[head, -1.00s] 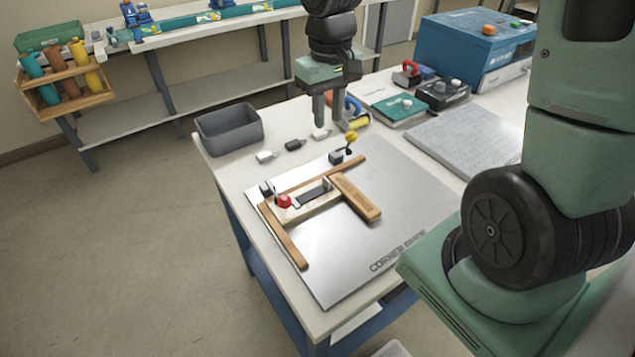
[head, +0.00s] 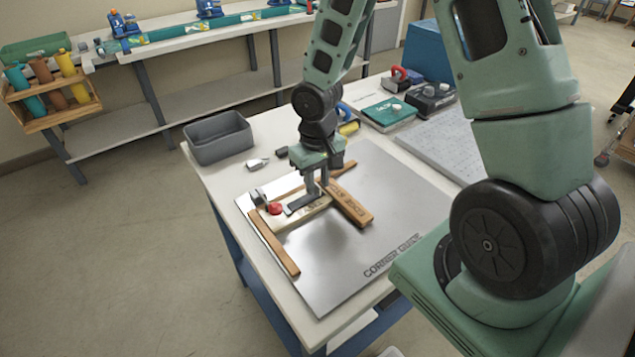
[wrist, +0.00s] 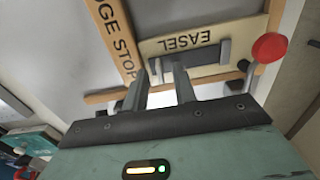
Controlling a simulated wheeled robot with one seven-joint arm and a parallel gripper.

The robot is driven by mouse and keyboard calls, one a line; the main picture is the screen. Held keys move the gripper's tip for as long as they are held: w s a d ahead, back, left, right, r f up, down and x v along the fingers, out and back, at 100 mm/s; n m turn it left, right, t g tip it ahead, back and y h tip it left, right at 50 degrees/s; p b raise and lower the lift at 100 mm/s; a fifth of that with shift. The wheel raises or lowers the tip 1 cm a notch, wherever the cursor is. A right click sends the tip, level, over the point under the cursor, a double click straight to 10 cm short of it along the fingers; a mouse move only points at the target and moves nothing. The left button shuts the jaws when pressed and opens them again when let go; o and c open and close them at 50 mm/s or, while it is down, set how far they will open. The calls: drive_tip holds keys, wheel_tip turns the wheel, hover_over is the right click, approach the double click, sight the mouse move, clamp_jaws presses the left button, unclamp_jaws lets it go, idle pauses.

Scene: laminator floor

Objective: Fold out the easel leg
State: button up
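The easel (head: 318,207) is a pale wooden board lying on a grey metal plate; its EASEL label (wrist: 186,42) shows in the wrist view. Its dark grey leg (head: 300,203) lies along the board, also seen in the wrist view (wrist: 205,58). My gripper (head: 317,193) points down over the leg's right end. In the wrist view, its two fingers (wrist: 160,75) are spread with a gap, the tips at the leg's end. Whether the tips touch the leg or straddle it cannot be told. The leg's end is partly hidden by the fingers.
Wooden stop bars (head: 349,207) border the easel, one marked as an edge stop. A clamp with a red knob (wrist: 270,47) stands near the easel's other end. A grey bin (head: 218,138) is at the table's back left. The plate's front is clear.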

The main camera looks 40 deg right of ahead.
drive_tip(key=shift+f, duration=0.35)
clamp_jaws()
idle(1.2)
